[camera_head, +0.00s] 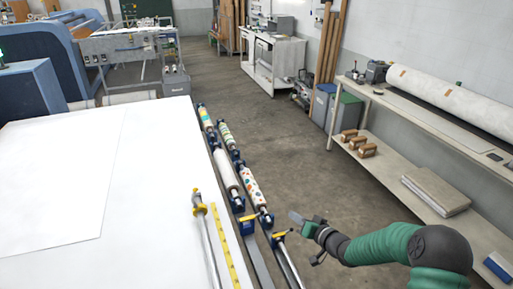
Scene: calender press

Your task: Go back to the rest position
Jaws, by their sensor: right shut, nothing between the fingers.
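My right arm, with a green sleeve, reaches in from the lower right. My right gripper (298,221) is shut and empty. It is over the floor side of the roll rack, just right of the near patterned roll (254,193). It appears apart from the roll, though the exact gap is hard to judge. My left gripper and left arm are not in view.
A wide white table (60,200) fills the left, with a yellow ruler (228,245) along its edge. Several rolls lie on the rack beside it. A shelf bench (440,135) with a large white roll (450,100) stands right. The concrete floor (300,150) between is clear.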

